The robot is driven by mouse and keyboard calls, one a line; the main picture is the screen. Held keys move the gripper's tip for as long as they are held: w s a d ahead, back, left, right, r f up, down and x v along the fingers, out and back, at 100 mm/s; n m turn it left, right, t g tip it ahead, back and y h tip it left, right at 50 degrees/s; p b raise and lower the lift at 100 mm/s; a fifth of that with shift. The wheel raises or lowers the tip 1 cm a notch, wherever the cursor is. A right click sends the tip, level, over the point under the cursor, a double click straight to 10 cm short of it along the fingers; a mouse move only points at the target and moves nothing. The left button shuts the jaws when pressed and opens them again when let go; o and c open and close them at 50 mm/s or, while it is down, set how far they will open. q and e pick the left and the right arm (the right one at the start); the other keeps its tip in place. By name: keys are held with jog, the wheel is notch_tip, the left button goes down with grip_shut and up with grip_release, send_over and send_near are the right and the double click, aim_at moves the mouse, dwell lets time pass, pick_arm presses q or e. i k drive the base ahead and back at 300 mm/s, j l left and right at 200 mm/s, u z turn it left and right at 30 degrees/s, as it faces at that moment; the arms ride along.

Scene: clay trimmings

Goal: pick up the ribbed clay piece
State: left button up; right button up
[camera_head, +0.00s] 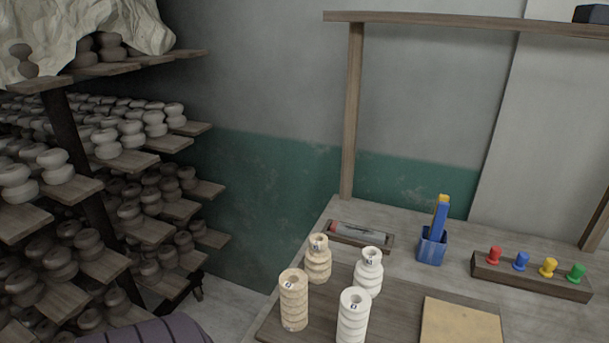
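Small clay pieces stand upright on a dark wooden board (400,300) on the table. At the front left is a tan ribbed cylinder (293,300) with a hole in its top. At the front right is a white ribbed cylinder (352,320), cut off by the lower frame edge. Behind them stand a tan piece with a bulging outline (317,260) and a white one (368,272). I cannot tell which piece the task's words single out. Neither of my grippers is in view.
A blue cup (431,250) holds upright tools. A rack (530,276) carries coloured pegs, and a narrow tray (360,238) lies behind the clay pieces. A tan slab (460,323) lies to their right. Shelves of grey pots (130,128) fill the left. A wooden post (352,110) rises behind.

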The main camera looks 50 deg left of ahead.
aim_at(294, 300)
jog(key=u, duration=1.7)
